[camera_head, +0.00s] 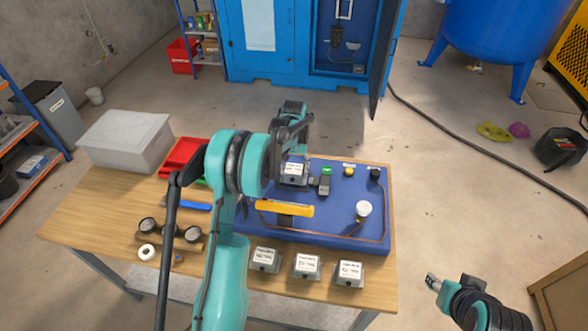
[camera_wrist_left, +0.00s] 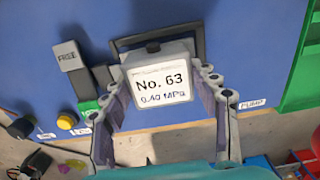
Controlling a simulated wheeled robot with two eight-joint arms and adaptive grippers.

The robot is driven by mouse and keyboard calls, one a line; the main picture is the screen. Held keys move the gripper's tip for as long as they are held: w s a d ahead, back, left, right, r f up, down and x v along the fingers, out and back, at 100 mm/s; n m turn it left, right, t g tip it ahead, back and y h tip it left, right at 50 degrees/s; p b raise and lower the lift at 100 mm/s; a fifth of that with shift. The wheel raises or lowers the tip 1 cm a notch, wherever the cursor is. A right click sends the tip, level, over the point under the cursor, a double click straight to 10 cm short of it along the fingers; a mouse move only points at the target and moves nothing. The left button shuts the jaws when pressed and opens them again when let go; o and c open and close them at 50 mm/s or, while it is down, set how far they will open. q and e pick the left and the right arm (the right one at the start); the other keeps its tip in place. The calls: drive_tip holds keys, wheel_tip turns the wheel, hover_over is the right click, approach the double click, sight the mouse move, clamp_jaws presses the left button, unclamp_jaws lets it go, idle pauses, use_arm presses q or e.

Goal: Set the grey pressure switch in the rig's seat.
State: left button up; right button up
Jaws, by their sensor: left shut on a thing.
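The grey pressure switch (camera_head: 293,173), with a white label reading No. 63 and 0.40 MPa, is at the back left of the blue rig board (camera_head: 335,225). It also shows in the left wrist view (camera_wrist_left: 160,88). My left gripper (camera_wrist_left: 162,92) has one finger on each side of the switch and is shut on it. The seat, a dark frame (camera_wrist_left: 203,38), shows behind and around the switch's top edge in the wrist view. Whether the switch is fully down in it I cannot tell. My right gripper (camera_head: 433,283) is off the table at the lower right, small in view.
Several things are near: three labelled grey switches (camera_head: 307,266) at the table's front edge, a yellow-orange bar (camera_head: 285,208) on the board, a white gauge (camera_head: 363,209), and a grey lidded box (camera_head: 125,140) with red trays (camera_head: 183,157) to the left.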

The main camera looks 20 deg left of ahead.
use_arm(q)
drive_tip(key=shift+f+b, duration=0.45)
drive_tip(key=shift+f, duration=0.15)
drive_tip(key=o, duration=1.5)
wheel_tip(320, 180, up, 12)
drive_tip(key=s+d+r+t, duration=0.2)
drive_tip(key=s+d+r, duration=0.2)
drive_tip(key=s+r, duration=0.15)
drive_tip(key=s+d+f+m+t, duration=0.1)
drive_tip(key=s+d, duration=0.2)
drive_tip(key=s, duration=0.5)
drive_tip(key=s+d+f+m+t+b, duration=0.1)
drive_tip(key=s+d+t, duration=0.1)
drive_tip(key=s, duration=0.6)
drive_tip(key=s+d+f+m+t, duration=0.1)
drive_tip(key=s+d, duration=0.3)
drive_tip(key=s, duration=0.4)
drive_tip(key=shift+d+f+t+b, duration=0.25)
drive_tip(key=shift+t+b, duration=0.05)
drive_tip(key=shift+t, duration=0.3)
